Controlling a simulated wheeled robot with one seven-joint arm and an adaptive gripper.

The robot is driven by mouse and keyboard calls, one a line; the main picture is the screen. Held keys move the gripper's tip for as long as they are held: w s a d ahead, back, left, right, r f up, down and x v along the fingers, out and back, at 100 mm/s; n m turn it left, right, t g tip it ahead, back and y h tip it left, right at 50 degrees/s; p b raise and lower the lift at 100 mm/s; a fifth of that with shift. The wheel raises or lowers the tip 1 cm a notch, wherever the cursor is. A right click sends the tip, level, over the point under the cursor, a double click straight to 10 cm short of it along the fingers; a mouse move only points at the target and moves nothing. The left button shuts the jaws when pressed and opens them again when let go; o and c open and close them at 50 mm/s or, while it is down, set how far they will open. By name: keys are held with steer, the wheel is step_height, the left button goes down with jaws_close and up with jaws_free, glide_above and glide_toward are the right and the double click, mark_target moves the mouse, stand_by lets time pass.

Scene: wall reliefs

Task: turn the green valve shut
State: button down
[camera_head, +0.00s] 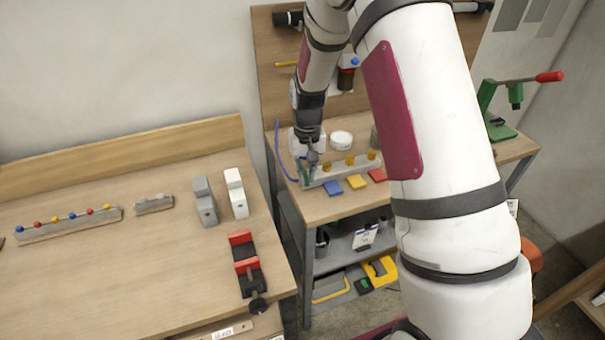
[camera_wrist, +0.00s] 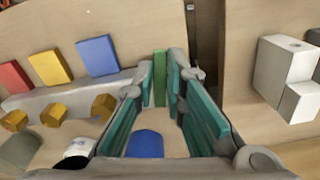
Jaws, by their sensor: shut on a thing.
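A pale bar (camera_head: 322,177) with several yellow-orange knobs (camera_head: 350,159) lies on the right bench, with blue (camera_head: 332,187), yellow (camera_head: 356,182) and red (camera_head: 376,175) plates in front. My gripper (camera_head: 309,168) is at the left end of this bar, pointing down. In the wrist view its teal-padded fingers (camera_wrist: 162,84) are closed around the row's end position, at the green valve. A green strip (camera_wrist: 160,72) shows between the fingertips; I cannot tell if it is a plate or part of the valve. The valve's knob is hidden by the fingers.
A white round tub (camera_head: 341,138) stands behind the bar. A blue hose (camera_head: 279,155) curves at the bench's left edge. A green press with a red handle (camera_head: 549,77) stands at right. The left bench holds white (camera_head: 236,193) and grey (camera_head: 205,202) blocks and a red-jawed vise (camera_head: 247,265).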

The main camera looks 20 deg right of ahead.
steer(key=shift+d+n, duration=0.45)
steer(key=shift+n, duration=0.65)
steer(key=c, duration=1.6)
jaws_free()
steer(key=shift+c, duration=0.2)
steer(key=shift+r, duration=0.1)
step_height(320, 180, up, 12)
